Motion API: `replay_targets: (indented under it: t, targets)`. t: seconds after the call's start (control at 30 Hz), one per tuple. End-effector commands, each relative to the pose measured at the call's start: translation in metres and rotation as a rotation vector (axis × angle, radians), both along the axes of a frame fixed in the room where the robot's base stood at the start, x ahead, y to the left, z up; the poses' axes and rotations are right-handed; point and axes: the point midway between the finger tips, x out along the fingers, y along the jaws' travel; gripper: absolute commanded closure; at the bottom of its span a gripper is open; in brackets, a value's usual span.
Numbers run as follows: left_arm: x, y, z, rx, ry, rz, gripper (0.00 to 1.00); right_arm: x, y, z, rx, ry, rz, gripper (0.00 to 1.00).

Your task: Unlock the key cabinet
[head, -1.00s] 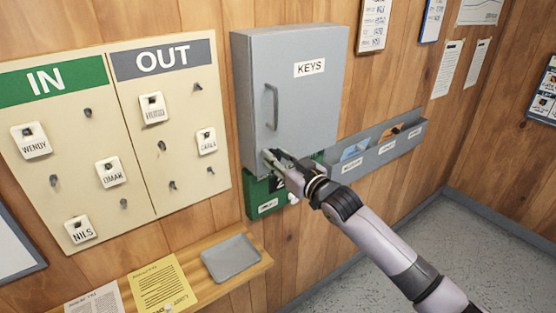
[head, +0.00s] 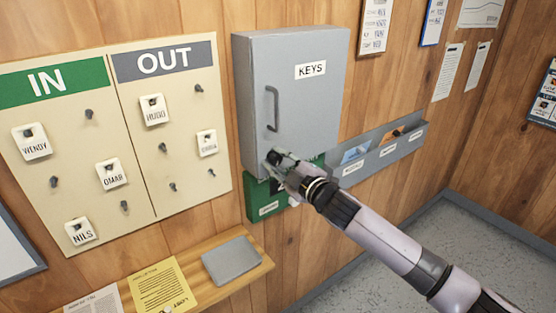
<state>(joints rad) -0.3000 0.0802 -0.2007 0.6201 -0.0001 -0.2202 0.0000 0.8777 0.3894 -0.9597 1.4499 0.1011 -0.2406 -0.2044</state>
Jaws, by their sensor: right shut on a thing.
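The grey key cabinet (head: 310,110), labelled KEYS, hangs on the wooden wall with its door shut. A bar handle (head: 272,108) runs upright on the left side of the door. My right gripper (head: 275,160) is at the lower left of the door, below the handle, and is shut. What it holds is small and hidden by the fingers, so I cannot tell its shape; the lock is hidden there too. My left gripper is not in view.
A green box (head: 266,205) is under the cabinet, partly behind my gripper. A grey wall rack (head: 400,150) is to the right. The IN/OUT board (head: 140,190) with name tags is to the left. A wooden shelf (head: 215,285) with papers and a grey tray (head: 231,261) is below.

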Motion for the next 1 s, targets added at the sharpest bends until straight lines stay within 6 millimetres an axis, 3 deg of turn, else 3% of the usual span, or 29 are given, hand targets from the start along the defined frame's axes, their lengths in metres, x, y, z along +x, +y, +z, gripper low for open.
replay_targets:
  t: [0.4,1.0]
  targets:
    - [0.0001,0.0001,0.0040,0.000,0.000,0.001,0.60,-0.0002,0.0001,-0.0013,-0.217,-0.156,0.000,1.00]
    - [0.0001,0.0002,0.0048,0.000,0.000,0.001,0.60,-0.0003,0.0003,-0.0022,-0.278,-0.201,0.000,1.00]
